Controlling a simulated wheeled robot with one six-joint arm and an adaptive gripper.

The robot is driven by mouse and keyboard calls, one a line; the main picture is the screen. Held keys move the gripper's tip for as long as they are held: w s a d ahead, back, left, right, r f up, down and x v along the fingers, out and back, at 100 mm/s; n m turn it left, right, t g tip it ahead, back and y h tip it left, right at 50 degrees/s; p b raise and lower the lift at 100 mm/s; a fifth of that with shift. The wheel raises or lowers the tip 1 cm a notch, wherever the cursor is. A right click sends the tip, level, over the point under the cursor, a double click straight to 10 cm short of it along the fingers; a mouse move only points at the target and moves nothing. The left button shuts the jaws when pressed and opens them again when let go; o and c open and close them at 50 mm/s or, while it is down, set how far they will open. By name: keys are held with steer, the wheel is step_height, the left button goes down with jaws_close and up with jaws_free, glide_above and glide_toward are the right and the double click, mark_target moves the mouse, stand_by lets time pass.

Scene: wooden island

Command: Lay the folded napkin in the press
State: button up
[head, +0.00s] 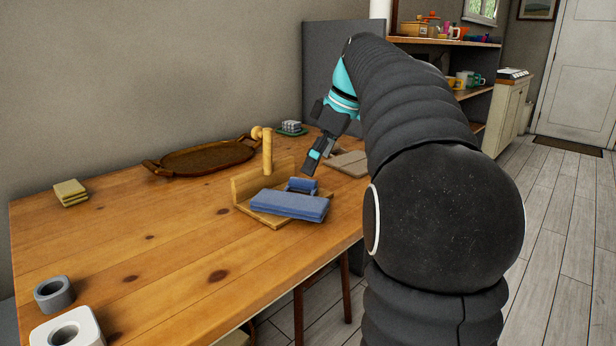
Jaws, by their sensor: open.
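The wooden napkin press (250,185) stands near the table's right edge, with a low back wall and an upright peg topped by a round knob. A folded blue napkin (290,205) lies flat over the front part of its base, reaching toward the base's right side. A smaller blue rolled or folded piece (303,185) sits just behind it; I cannot tell whether it is separate cloth. My gripper (319,160) is open above and behind the blue cloth, apart from it and with nothing visible between its fingers. My arm hides part of the table's right side.
A brown oval tray (208,158) lies behind the press. Beige folded cloths (347,163) lie right of my gripper, and a stack of yellowish pieces (70,192) at the far left. The table's middle is clear.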

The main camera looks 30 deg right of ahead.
steer(key=v, duration=0.5)
steer(key=s+a+f+m+h, duration=0.2)
steer(key=s+a+f+m, duration=0.4)
steer(key=s+a, duration=0.45)
steer(key=s+a+f+m+t, duration=0.1)
steer(key=s+a+f, duration=0.2)
steer(key=s+f, duration=0.3)
steer(key=s+a+f+m+t+h, duration=0.1)
steer(key=s+a+f+m, duration=0.1)
steer(key=s+f, duration=0.4)
step_height(320, 180, down, 4)
steer(key=shift+a+f+p, duration=0.15)
steer(key=shift+a+p, duration=0.2)
steer(key=shift+a, duration=0.25)
steer(key=shift+c, duration=0.2)
